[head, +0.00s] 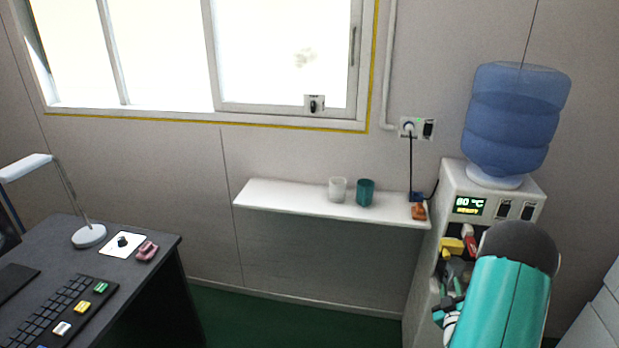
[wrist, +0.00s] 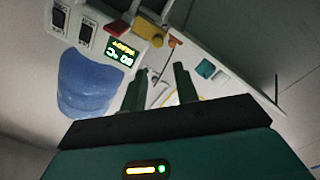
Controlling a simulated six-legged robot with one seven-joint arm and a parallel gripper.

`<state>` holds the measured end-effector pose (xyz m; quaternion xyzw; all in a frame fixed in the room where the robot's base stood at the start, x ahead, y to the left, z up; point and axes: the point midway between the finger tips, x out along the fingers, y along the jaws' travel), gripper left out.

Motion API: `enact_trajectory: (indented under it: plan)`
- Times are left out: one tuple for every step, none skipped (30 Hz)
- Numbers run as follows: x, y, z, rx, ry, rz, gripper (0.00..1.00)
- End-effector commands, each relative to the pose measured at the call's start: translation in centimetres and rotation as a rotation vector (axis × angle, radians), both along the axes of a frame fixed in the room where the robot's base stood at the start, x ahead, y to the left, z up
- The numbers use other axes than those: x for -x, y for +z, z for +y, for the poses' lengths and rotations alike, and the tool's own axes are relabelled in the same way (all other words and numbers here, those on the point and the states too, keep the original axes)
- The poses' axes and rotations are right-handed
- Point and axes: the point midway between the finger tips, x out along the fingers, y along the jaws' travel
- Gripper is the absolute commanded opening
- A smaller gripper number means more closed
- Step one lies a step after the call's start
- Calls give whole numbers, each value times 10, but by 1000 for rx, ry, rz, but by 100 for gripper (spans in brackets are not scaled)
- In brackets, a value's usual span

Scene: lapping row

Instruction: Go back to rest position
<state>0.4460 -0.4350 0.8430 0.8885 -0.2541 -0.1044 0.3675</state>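My gripper (wrist: 160,74) shows in the wrist view with its two dark fingers apart and nothing visible between them. It is in front of the water dispenser (head: 452,192), whose lit display (wrist: 122,52) also shows in the wrist view. In the head view my teal arm covers the dispenser's lower right part, and my gripper is mostly hidden beside it.
A blue water bottle (head: 514,118) tops the dispenser. A white wall shelf (head: 285,198) holds a frosted cup (head: 338,189), a teal cup (head: 366,192) and a small orange object (head: 419,212). A dark desk (head: 165,250) with a lamp (head: 88,236) stands left. Green floor lies between.

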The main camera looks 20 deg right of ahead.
Motion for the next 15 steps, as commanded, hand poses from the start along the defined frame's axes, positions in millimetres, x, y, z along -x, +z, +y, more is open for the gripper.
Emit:
enact_trajectory:
  plan:
    - [0, 0, 0, 0, 1, 1, 30]
    - [-1, 1, 0, -2, 1, 1, 30]
    - [-4, 4, 1, -5, 4, 4, 30]
    - [-7, 7, 3, -8, 7, 7, 30]
    - [-10, 10, 5, -14, 11, 12, 30]
    - [-16, 18, 8, -26, 16, 21, 30]
    - [-22, 24, 11, -37, 21, 29, 30]
    - [-28, 31, 16, -50, 26, 39, 30]
    - [-36, 41, 22, -72, 33, 56, 30]
    - [-43, 49, 28, -89, 39, 69, 30]
    - [-49, 57, 35, -107, 44, 83, 30]
    - [-56, 69, 44, -133, 49, 101, 30]
    - [-61, 77, 51, -152, 53, 114, 30]
    - [-65, 85, 59, -172, 57, 129, 30]
    - [-70, 95, 70, -199, 61, 147, 30]
